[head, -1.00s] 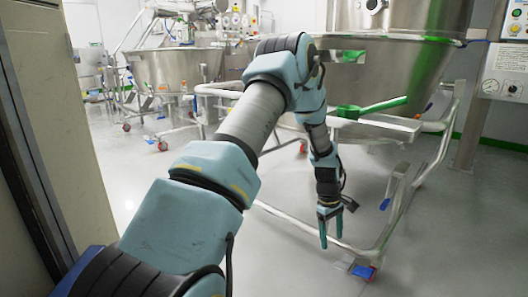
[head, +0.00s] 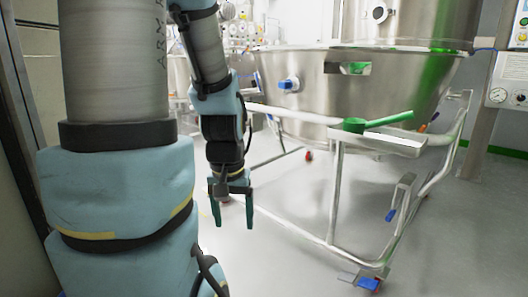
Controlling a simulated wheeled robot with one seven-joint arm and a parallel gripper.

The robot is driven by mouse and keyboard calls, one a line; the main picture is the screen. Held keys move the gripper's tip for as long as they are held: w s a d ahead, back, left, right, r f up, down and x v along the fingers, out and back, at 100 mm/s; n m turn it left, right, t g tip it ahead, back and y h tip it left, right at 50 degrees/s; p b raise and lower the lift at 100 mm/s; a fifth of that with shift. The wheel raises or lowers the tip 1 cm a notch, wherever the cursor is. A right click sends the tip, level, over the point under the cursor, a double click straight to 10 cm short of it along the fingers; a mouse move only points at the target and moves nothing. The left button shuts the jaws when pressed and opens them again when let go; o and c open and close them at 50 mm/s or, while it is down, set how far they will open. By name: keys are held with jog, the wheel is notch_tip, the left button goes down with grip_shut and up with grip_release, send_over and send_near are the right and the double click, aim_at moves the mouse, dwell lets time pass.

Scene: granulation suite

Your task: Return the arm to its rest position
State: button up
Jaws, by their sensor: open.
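My arm rises large at the left of the head view, with its forearm hanging down in front of the column. My gripper (head: 232,220) points downward, its two dark green fingers spread apart with nothing between them. It hangs over the grey floor, to the left of the wheeled frame under the large steel vessel, and looks clear of it. Part of my arm is cut off by the top edge of the picture.
The steel vessel (head: 390,88) stands on a tubular frame (head: 335,195) with blue-pedalled castors (head: 362,281). A green scoop (head: 380,122) rests on a small tray (head: 398,143). A control panel (head: 508,93) is at right. Floor (head: 300,270) in front is open.

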notch_tip(320, 180, up, 37)
jog(key=p, duration=3.5)
jog(key=shift+w+f, duration=0.1)
